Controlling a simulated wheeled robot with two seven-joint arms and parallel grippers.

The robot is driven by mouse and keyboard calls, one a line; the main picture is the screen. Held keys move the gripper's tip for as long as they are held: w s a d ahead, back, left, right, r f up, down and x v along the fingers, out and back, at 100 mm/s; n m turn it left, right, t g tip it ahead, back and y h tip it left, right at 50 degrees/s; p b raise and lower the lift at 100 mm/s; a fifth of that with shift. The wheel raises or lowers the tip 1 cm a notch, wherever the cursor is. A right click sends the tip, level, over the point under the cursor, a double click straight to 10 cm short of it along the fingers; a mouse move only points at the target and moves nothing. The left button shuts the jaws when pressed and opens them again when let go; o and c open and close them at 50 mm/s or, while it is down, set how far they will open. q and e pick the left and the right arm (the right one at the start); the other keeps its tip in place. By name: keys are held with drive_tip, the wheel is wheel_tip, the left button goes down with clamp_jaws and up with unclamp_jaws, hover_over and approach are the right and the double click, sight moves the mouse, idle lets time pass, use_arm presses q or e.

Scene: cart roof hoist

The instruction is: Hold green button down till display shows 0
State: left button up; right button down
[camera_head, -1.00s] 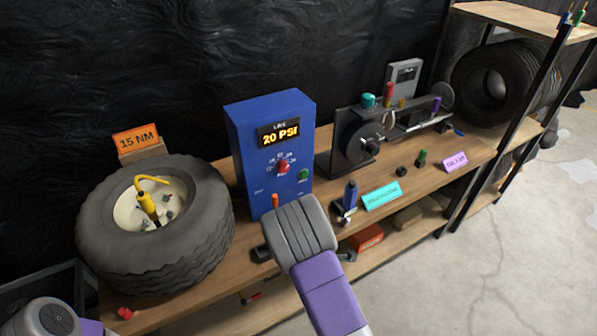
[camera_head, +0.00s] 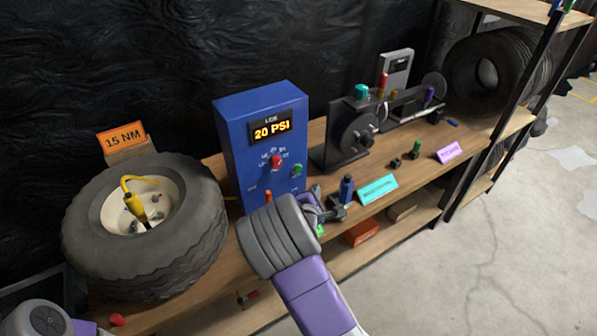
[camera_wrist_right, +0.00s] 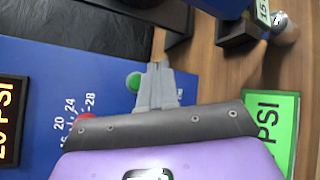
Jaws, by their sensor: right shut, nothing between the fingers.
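The blue box (camera_head: 235,150) stands on the bench with its display (camera_head: 271,130) reading 20 PSI. The display also shows at the left edge of the wrist view (camera_wrist_right: 11,120). The round green button (camera_head: 297,169) is low on the right of the box's front, beside the red knob (camera_head: 276,161). My right gripper (camera_head: 335,213) is in front of the box, below and right of the button, partly hidden by my forearm. In the wrist view its grey fingers (camera_wrist_right: 158,66) are together and empty, just right of the green button (camera_wrist_right: 134,81). Contact is not evident. My left gripper is out of view.
A tyre with a yellow tool (camera_head: 136,206) lies left of the box. A blue bottle-like item (camera_head: 346,190) and a teal sign (camera_head: 379,189) stand to the right. A dark machine (camera_head: 350,135) is behind them. A green PSI sign (camera_wrist_right: 272,125) is near my wrist.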

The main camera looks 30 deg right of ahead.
sight(298, 169)
drive_tip(key=w, duration=0.6)
drive_tip(key=shift+w+a+p, duration=0.2)
drive_tip(key=shift+a+p, duration=0.05)
drive_tip(key=shift+p, duration=0.1)
idle(1.7)
drive_tip(key=shift+w+p, duration=0.4)
drive_tip(key=shift+p, duration=0.1)
drive_tip(key=shift+w+a, duration=0.1)
drive_tip(key=shift+w, duration=0.35)
idle(1.8)
